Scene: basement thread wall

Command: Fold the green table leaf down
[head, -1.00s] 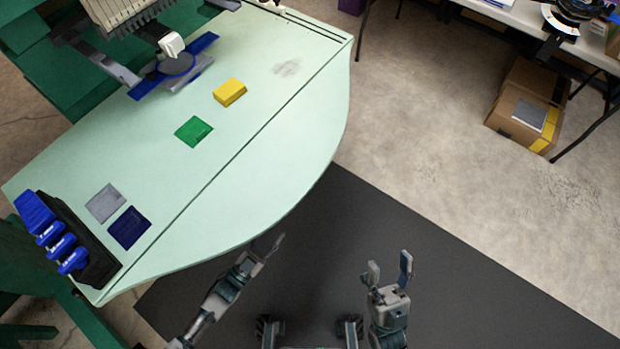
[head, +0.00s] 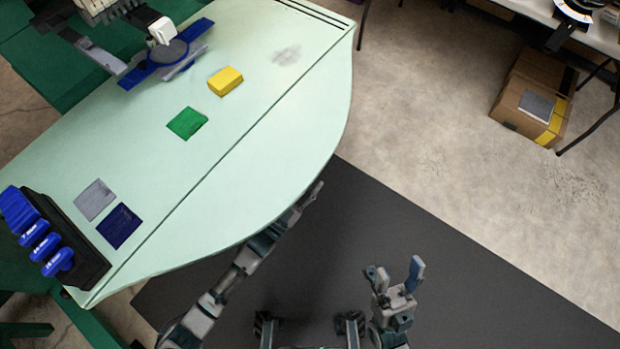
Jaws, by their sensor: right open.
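The pale green table leaf (head: 262,185) is the curved section on the near side of the straight seam in the pale green tabletop (head: 150,170). The leaf looks level with the tabletop. My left gripper (head: 307,198) is at the leaf's curved outer edge, partly hidden by it; I cannot tell whether it touches the leaf or how far its fingers are apart. My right gripper (head: 396,277) is open and empty, over the dark mat, apart from the leaf.
On the tabletop are a yellow block (head: 225,82), a green square (head: 187,123), grey (head: 95,199) and dark blue squares (head: 119,226), and a black rack (head: 75,262) with blue items. The leaf is bare. A cardboard box (head: 532,98) sits far right. The dark mat (head: 480,270) is clear at right.

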